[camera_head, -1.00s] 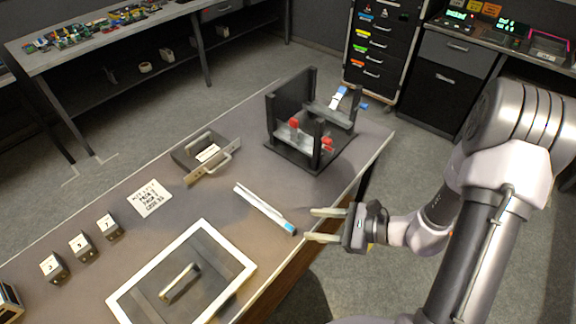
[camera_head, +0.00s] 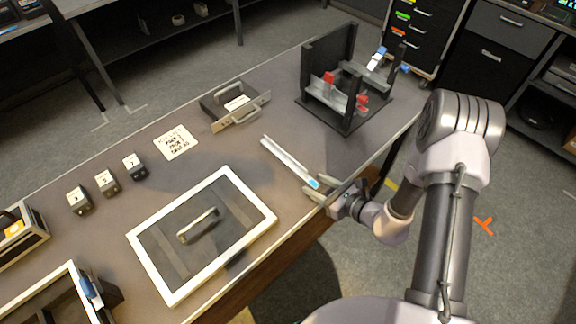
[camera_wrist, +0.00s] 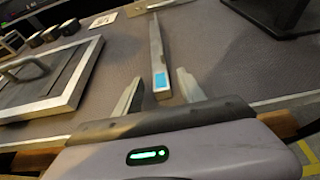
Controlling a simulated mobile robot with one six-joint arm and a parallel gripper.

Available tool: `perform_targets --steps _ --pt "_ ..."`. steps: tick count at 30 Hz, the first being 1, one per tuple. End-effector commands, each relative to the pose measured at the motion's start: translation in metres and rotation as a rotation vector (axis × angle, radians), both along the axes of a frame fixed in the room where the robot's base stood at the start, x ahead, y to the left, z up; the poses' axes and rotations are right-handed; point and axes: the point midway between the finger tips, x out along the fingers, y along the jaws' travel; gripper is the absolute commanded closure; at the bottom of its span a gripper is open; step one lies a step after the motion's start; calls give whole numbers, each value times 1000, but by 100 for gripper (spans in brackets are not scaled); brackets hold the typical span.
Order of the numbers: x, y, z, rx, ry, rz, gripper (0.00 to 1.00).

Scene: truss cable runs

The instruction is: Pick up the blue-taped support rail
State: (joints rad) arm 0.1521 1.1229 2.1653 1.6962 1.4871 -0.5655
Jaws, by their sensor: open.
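The support rail (camera_head: 288,160) is a slim pale bar lying on the grey table, with blue tape (camera_head: 314,183) at its near end. In the wrist view the rail (camera_wrist: 156,42) points away from me, and its blue-taped end (camera_wrist: 161,82) lies between my fingers' lines. My gripper (camera_head: 320,188) is open at the table's front edge, close to the taped end. In the wrist view my gripper's fingers (camera_wrist: 158,92) stand on either side of the rail's near end, with nothing gripped. I cannot tell the exact height of the fingers over the table.
A white-framed panel with a handle (camera_head: 203,226) lies left of the rail. A dark truss fixture (camera_head: 345,85) with red and blue clips stands behind right. A handled box (camera_head: 233,103), a note card (camera_head: 176,142) and small numbered blocks (camera_head: 107,182) sit farther left.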

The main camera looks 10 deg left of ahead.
Motion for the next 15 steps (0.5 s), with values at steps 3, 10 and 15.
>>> perform_targets --steps 3,10,15 --pt "8 10 -6 -1 -1 2 53" --pt "9 11 -5 0 0 -1 57" --pt "9 11 -5 0 0 -1 90"
